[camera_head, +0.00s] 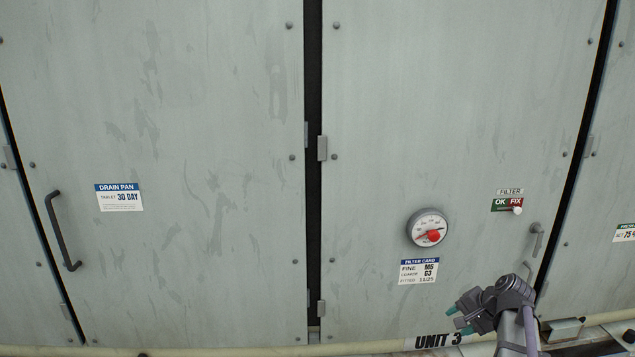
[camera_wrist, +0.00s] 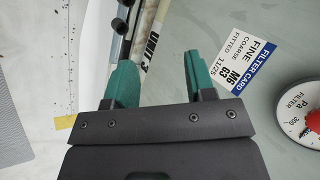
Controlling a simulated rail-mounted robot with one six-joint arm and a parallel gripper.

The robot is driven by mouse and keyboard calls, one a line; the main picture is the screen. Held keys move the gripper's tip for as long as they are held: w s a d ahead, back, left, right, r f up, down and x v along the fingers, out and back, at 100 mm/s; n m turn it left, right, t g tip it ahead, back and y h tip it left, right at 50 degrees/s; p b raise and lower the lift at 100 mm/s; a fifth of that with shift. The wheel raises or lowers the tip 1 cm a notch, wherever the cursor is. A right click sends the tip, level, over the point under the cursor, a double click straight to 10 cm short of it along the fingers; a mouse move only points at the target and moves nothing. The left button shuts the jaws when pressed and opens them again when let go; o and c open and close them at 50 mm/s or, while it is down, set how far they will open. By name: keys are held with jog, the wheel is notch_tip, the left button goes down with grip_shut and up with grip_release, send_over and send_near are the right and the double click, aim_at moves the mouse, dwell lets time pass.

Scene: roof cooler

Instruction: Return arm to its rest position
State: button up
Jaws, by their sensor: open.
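My gripper (camera_head: 456,316) is at the lower right of the head view, in front of the bottom of the right-hand panel, with its green fingertips pointing left. In the wrist view the two green fingers of my gripper (camera_wrist: 159,62) stand apart with nothing between them. My arm comes up from the bottom edge of the head view and is folded at the wrist. The filter card (camera_head: 419,271) is on the panel above the gripper and also shows in the wrist view (camera_wrist: 246,70).
A round gauge (camera_head: 428,228) with a red centre sits above the card. An OK/FIX filter plate (camera_head: 507,204) and a door handle (camera_head: 537,238) are to its right. The left panel has a black handle (camera_head: 62,230). A pale pipe (camera_head: 270,350) runs along the bottom.

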jog(key=s+a+f+n+g+h+b, duration=0.1)
jog(key=s+a+f+n+g+b, duration=0.1)
jog(key=a, duration=0.6)
jog(key=s+a+f+n+g+h+b, duration=0.1)
jog(key=s+a+f+n+b, duration=0.2)
jog(key=s+a+f+n, duration=0.2)
jog(key=s+a+f+n+g+h+b, duration=0.2)
jog(key=s+a+f, duration=0.3)
jog(key=a, duration=0.6)
jog(key=shift+s+a+n+g+b, duration=0.35)
jog(key=shift+s+n, duration=0.55)
jog(key=shift+s, duration=0.35)
jog(key=shift+o, duration=0.2)
